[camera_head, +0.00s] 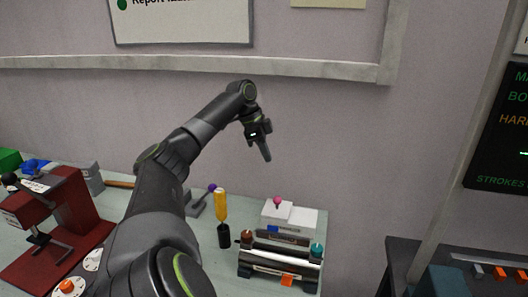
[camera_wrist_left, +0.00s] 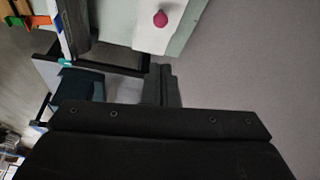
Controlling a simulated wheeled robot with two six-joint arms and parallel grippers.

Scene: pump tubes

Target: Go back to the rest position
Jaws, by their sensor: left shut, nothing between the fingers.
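My left arm reaches up from the bottom of the head view and bends over at the top. My left gripper (camera_head: 264,150) hangs in the air above the back of the table, in front of the wall. Its fingers are shut with nothing between them. They also show dark in the left wrist view (camera_wrist_left: 162,86). The gripper is apart from the things on the table. My right gripper is in neither view.
Below stand a white box with a pink knob (camera_head: 277,201), a rack with a white tube (camera_head: 285,257) and a yellow-handled tool (camera_head: 221,205). A red press (camera_head: 62,225) stands at left. A dark board (camera_head: 500,125) is at right. Air around the gripper is free.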

